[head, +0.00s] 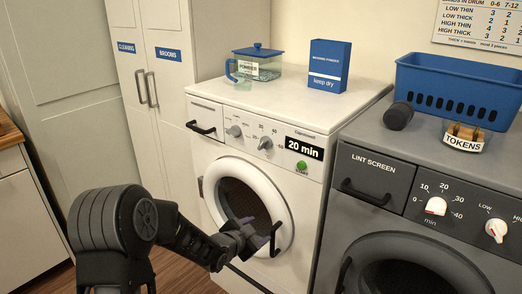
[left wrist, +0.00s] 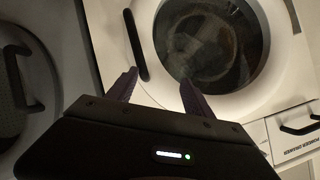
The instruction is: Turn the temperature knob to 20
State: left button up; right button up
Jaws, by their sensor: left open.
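The white washing machine (head: 313,205) has two grey knobs on its upper front panel. The right knob (head: 265,143) has a number scale around it, with 30 and 40 partly readable; its exact setting is too small to tell. The left knob (head: 234,130) sits beside it. My left gripper (head: 262,240) is in front of the round washer door, below the knobs, open with nothing between its fingers. In the left wrist view its two fingers (left wrist: 157,92) point at the door (left wrist: 255,92) near the black door handle (left wrist: 137,45). My right gripper is not in view.
A display reading 20 min (head: 305,148) and a green start button (head: 301,165) are right of the knobs. A grey dryer (head: 345,225) with its own knobs stands at the right. A detergent box (head: 328,66) and glass container (head: 258,66) stand on the washer.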

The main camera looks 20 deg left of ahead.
aim_at(260, 146)
pick_arm(q)
jog(key=w+a+r+m+t+h, duration=0.1)
jog(key=w+a+r+m+t, duration=0.1)
jog(key=r+m, duration=0.8)
jog(key=w+a+r+m+t+h, duration=0.2)
jog(key=a+r+m, duration=0.1)
jog(key=r+m, duration=0.7)
notch_tip(260, 146, up, 3)
jog(key=shift+w+a+f+t+h, duration=0.1)
jog(key=shift+w+a+t+h, duration=0.2)
jog(key=p+x, duration=0.1)
jog(key=x, duration=0.7)
jog(key=shift+p, duration=0.3)
jog(key=shift+s, duration=0.1)
jog(key=shift+c, duration=0.3)
grip_shut()
